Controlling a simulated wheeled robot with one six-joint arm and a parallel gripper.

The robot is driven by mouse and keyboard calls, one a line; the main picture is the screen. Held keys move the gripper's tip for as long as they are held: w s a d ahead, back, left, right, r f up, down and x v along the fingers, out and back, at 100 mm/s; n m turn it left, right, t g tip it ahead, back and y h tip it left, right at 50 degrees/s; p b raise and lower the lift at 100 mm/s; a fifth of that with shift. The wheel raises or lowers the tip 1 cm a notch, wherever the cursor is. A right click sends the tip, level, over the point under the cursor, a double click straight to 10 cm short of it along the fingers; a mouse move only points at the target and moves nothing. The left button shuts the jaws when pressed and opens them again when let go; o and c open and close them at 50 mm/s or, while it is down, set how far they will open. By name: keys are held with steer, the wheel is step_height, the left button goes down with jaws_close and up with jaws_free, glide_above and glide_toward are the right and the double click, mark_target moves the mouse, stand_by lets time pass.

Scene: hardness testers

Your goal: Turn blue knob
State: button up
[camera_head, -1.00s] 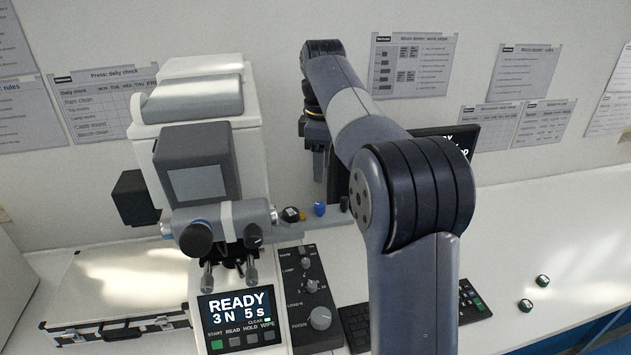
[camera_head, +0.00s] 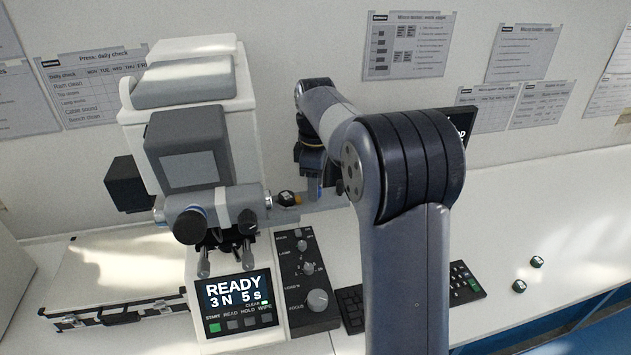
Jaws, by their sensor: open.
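A small blue knob (camera_head: 320,188) stands on the grey ledge (camera_head: 311,205) at the right side of the white hardness tester (camera_head: 190,95). Only a sliver of blue shows, as my gripper (camera_head: 314,186) is right at it and covers most of it. My gripper points down and its jaws are open. The fingertips are small and partly hidden, so I cannot tell whether they touch the knob.
A black knob with an orange part (camera_head: 288,198) sits close left of my gripper. The tester has a READY screen (camera_head: 234,290) and a black control panel (camera_head: 308,285). A keyboard (camera_head: 467,280) and two small green-topped items (camera_head: 536,262) lie right. The right bench is mostly clear.

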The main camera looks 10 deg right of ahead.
steer(key=c, duration=1)
steer(key=shift+m, duration=0.4)
steer(key=m+p, duration=0.1)
steer(key=m, duration=0.3)
steer(key=shift+m, duration=0.3)
steer(key=m, duration=0.5)
steer(key=shift+m, duration=0.4)
steer(key=o, duration=1)
